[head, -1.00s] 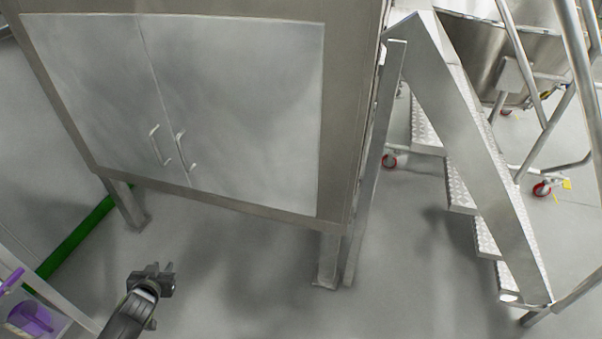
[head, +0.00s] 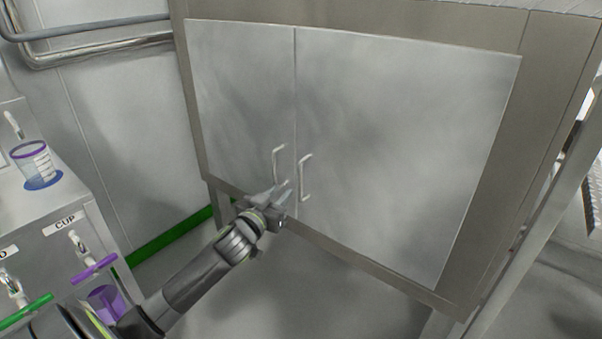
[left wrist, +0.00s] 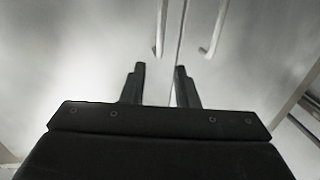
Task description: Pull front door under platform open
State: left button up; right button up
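The cabinet under the platform has two closed grey doors, a left door (head: 240,95) and a wider right door (head: 400,130). Each has a pale bar handle near the middle seam: the left handle (head: 277,163) and the right handle (head: 304,178). My left gripper (head: 286,193) is just in front of the lower end of the left handle in the head view. In the left wrist view its two fingers (left wrist: 158,75) are apart with nothing between them. The left handle (left wrist: 161,28) and right handle (left wrist: 215,30) lie beyond the fingertips. My right gripper is not in view.
A grey stand at the left holds a clear cup with a purple rim (head: 33,163), a "CUP" label (head: 64,223) and purple and green handles. A pipe rail (head: 100,45) runs along the back wall. Open floor lies below the cabinet.

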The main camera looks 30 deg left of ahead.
aim_at(300, 172)
pick_arm(q)
jog(key=w, duration=0.3)
jog(key=w+b, duration=0.1)
jog(key=w, duration=0.3)
jog(key=w+a, duration=0.1)
jog(key=w, duration=0.2)
jog(key=shift+w+a, duration=0.1)
jog(key=shift+w, duration=0.15)
jog(key=shift+w+a, duration=0.1)
jog(key=shift+w, duration=0.8)
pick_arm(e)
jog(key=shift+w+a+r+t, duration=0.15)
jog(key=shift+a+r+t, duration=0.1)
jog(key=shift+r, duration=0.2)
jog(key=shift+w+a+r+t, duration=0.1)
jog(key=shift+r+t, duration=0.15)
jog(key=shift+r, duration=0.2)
pick_arm(q)
jog(key=shift+c, duration=0.2)
grip_shut()
